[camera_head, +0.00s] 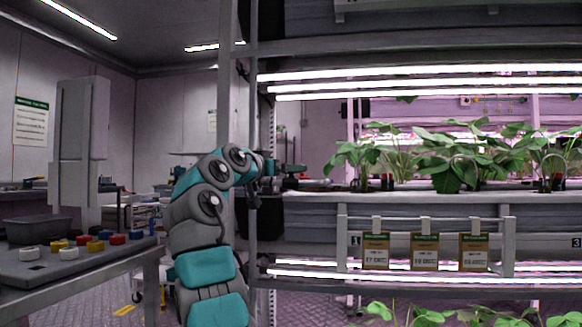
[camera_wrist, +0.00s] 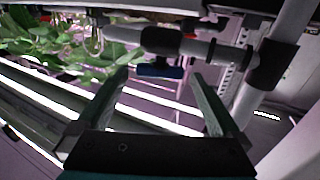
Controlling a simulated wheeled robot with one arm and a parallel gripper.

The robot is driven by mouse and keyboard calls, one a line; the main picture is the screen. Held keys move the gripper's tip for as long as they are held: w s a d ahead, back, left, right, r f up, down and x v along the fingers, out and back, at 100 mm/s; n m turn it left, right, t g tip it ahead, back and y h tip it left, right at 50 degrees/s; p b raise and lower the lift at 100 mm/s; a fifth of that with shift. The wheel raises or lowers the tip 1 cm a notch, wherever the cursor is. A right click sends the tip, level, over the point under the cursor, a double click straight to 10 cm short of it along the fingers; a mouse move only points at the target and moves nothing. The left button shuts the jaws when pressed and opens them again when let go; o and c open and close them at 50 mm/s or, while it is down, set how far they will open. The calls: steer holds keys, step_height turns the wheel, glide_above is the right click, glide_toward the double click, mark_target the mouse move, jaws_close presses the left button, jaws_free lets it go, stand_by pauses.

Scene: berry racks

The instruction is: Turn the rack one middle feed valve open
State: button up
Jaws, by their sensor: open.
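In the wrist view a dark feed valve (camera_wrist: 161,41) sits on a grey pipe (camera_wrist: 122,33). Its blue handle (camera_wrist: 160,71) appears roughly in line with that pipe. My gripper (camera_wrist: 160,78) is open, one finger on each side of the handle in the picture. I see no finger touching it, and the depth between them is hard to judge. In the head view my gripper (camera_head: 293,172) is at the rack's left end, at the middle shelf (camera_head: 320,198) level. The valve cannot be made out clearly there.
The rack post (camera_head: 252,225) stands close beside my arm. Leafy plants (camera_head: 455,160) fill the shelf to the right. Tags (camera_head: 424,251) hang below it. A grey table (camera_head: 75,265) with coloured pieces is at left. A thick vertical pipe (camera_wrist: 270,65) stands right in the wrist view.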

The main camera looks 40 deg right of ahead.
steer(key=shift+p+x, duration=0.35)
steer(key=shift+x, duration=1.05)
steer(key=shift+c, duration=0.2)
steer(key=c, duration=1.2)
steer(key=shift+b, duration=0.3)
